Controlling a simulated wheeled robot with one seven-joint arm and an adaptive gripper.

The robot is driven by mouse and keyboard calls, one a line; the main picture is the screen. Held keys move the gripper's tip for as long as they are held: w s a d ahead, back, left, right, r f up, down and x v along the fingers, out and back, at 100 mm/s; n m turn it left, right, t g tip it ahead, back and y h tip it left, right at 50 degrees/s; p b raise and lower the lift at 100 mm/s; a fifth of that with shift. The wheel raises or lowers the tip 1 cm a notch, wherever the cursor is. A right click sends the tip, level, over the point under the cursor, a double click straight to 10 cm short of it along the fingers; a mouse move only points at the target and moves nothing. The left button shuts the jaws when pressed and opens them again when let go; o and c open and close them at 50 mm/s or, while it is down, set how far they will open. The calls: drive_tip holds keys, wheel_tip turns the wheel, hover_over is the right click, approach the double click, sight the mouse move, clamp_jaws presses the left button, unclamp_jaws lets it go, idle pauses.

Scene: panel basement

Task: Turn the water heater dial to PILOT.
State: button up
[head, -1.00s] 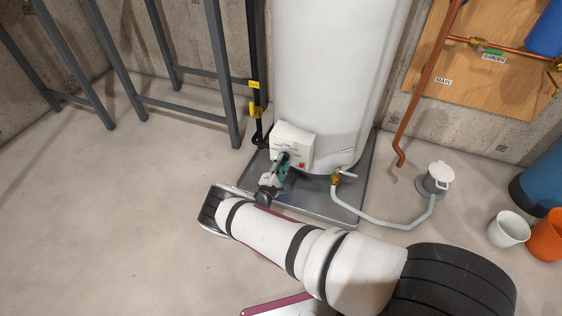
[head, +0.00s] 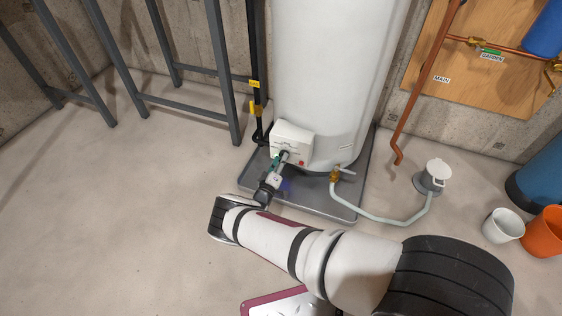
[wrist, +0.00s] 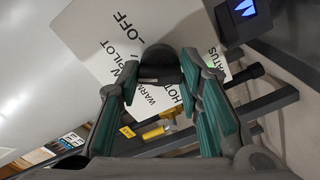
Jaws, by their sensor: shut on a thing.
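The water heater's white control box (head: 291,139) sits low on the front of the white tank. It shows in the wrist view as a pale panel (wrist: 95,25) with OFF, PILOT, WARM, HOT and STATUS lettering, tilted in the picture. The dark round dial (wrist: 160,62) is on this panel, between the tips of my gripper (wrist: 152,82), whose green-padded fingers are closed on it. In the head view my gripper (head: 281,161) reaches the box front; the dial is hidden there. A small pale mark shows on the dial's lower edge; I cannot tell which label it points to.
The tank (head: 335,70) stands in a grey drain pan (head: 325,199). A brass drain valve (head: 335,174) with a pale hose is right of the box. A black gas pipe with a yellow handle (head: 254,107) is left. A blue glow (wrist: 243,8) shows in a dark window.

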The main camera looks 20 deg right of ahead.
drive_tip(key=shift+m, duration=0.6)
drive_tip(key=o, duration=1.2)
drive_tip(key=shift+c, duration=0.2)
drive_tip(key=v, duration=1.2)
